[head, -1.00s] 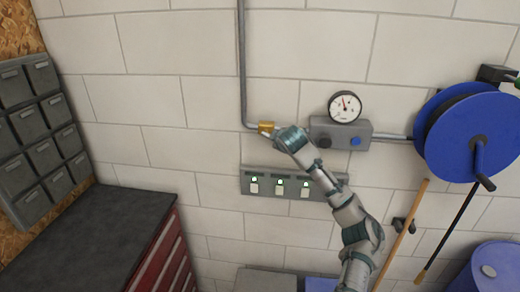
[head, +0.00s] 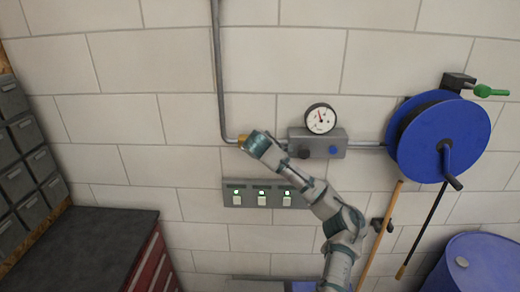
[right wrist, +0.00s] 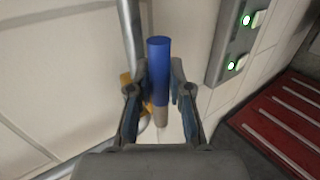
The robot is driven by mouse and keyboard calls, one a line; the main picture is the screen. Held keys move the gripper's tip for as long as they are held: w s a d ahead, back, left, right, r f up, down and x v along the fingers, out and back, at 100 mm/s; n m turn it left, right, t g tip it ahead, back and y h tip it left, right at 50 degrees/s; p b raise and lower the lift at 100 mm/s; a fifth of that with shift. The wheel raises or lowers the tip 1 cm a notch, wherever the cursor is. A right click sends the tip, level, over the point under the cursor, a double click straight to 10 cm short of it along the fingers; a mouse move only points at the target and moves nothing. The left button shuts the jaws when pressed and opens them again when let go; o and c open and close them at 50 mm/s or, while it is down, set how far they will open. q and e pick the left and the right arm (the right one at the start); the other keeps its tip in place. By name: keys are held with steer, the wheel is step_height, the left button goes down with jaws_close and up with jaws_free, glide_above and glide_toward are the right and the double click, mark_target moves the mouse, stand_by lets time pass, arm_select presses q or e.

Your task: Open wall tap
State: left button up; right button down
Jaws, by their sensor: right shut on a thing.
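The wall tap's brass body (head: 242,140) sits at the bend of a grey pipe on the wall, mostly behind my gripper in the head view. In the right wrist view part of its brass (right wrist: 127,80) shows left of the fingers. The tap's blue handle (right wrist: 159,60) stands between the fingers in that view, its blue end sticking out past them. My right gripper (head: 250,143) is shut on this handle; it also shows in the right wrist view (right wrist: 160,76). The handle is hidden in the head view. My left gripper is not in view.
Right of the tap, a grey box (head: 317,143) carries a gauge (head: 320,118) and knobs. Below is a switch panel (head: 262,192) with green lights. A blue hose reel (head: 440,138) and a broom handle (head: 378,235) are at right. A dark-topped cabinet (head: 80,240) stands lower left.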

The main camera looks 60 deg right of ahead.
steer(key=shift+f, duration=0.2)
steer(key=c, duration=1.2)
jaws_free()
steer(key=shift+o, duration=0.7)
steer(key=shift+d, duration=0.15)
steer(key=shift+w+d+f, duration=0.1)
steer(key=shift+d, duration=0.15)
steer(key=shift+a+r, duration=0.25)
steer(key=shift+a, duration=0.05)
steer(key=v, duration=1.1)
steer(key=shift+f, duration=0.15)
